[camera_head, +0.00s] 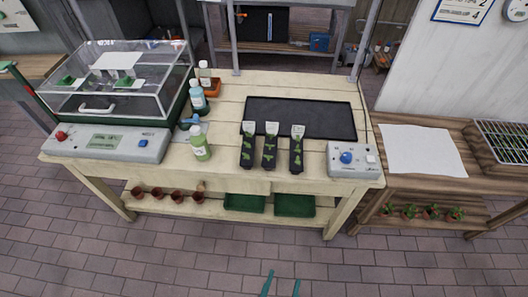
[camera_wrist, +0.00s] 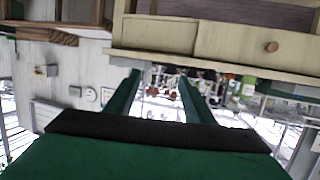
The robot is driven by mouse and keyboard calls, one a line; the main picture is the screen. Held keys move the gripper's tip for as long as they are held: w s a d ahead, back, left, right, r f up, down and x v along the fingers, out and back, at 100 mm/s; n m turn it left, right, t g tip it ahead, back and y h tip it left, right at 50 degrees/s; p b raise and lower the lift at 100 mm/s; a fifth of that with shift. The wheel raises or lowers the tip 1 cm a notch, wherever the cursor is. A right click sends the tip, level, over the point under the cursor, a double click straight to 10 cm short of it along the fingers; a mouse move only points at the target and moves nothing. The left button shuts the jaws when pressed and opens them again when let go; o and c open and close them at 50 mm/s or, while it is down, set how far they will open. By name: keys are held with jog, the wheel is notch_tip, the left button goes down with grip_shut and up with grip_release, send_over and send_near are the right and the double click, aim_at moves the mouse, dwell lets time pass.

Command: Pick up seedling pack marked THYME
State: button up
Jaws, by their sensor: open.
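Three narrow black seedling packs stand side by side near the front of the wooden bench: a left pack (camera_head: 247,155), a middle pack (camera_head: 269,156) and a right pack (camera_head: 296,158). Each has green seedlings and a pale tag at its far end. The tag writing is too small to read, so I cannot tell which is THYME. My gripper (camera_head: 281,285) shows as two green fingertips at the bottom of the head view, well in front of the bench. It is open and empty. In the wrist view its green fingers (camera_wrist: 160,76) are spread, and no seedling pack is clearly visible.
A black mat (camera_head: 300,105) lies behind the packs. A clear-lidded propagator (camera_head: 115,80) fills the bench's left end. Open paved floor (camera_head: 200,250) lies in front.

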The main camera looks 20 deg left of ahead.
jog(key=w+a+f+y, duration=0.1)
jog(key=w+a+f, duration=0.2)
jog(key=w, duration=0.6)
jog(key=n+g+y, duration=0.2)
jog(key=n, duration=0.1)
send_near(270, 152)
notch_tip(270, 152, down, 2)
jog(key=shift+a+f, duration=0.15)
jog(key=shift+m, duration=0.3)
jog(key=w, duration=0.3)
jog(key=w+a, duration=0.1)
jog(key=shift+w+f, duration=0.15)
jog(key=shift+f, duration=0.15)
jog(key=shift+x, duration=3.3)
jog(key=shift+d, duration=0.1)
jog(key=shift+c, duration=0.2)
jog(key=c, duration=0.9)
